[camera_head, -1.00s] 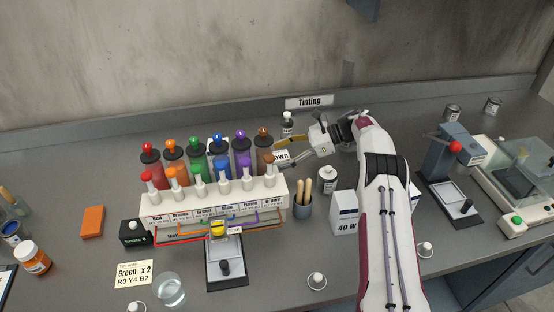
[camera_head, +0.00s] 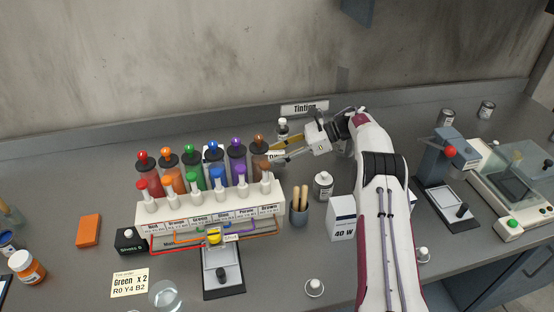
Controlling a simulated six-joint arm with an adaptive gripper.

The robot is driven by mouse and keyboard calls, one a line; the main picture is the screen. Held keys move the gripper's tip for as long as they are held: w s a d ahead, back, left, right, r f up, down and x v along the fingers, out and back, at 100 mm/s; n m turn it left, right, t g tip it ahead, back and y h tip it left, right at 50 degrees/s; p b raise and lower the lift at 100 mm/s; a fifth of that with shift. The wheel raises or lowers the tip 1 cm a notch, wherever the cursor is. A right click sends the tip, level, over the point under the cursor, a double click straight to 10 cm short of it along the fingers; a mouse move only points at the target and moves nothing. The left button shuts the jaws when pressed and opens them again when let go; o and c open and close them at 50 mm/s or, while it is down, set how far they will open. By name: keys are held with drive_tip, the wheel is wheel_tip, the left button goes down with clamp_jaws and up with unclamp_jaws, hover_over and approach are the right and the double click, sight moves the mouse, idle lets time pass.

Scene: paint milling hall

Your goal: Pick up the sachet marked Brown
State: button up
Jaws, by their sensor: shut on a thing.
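The sachet marked Brown (camera_head: 276,155) shows as a small white label with the letters "OWN" at the right end of the bottle rack, just right of the brown bottle. The rest of it is hidden or too small to make out. My gripper (camera_head: 277,151) reaches in from the right with one finger on each side of the sachet. It is shut on the sachet. I cannot tell whether the sachet still touches anything below.
A rack (camera_head: 282,205) with several coloured bottles and droppers stands just left of my gripper. Nearby are a white bottle (camera_head: 323,186), a cup of sticks (camera_head: 299,214), a white "40 W" box (camera_head: 342,218) and the Tinting sign (camera_head: 304,108).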

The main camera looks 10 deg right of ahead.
sight(277, 154)
drive_tip(key=shift+r, duration=3.5)
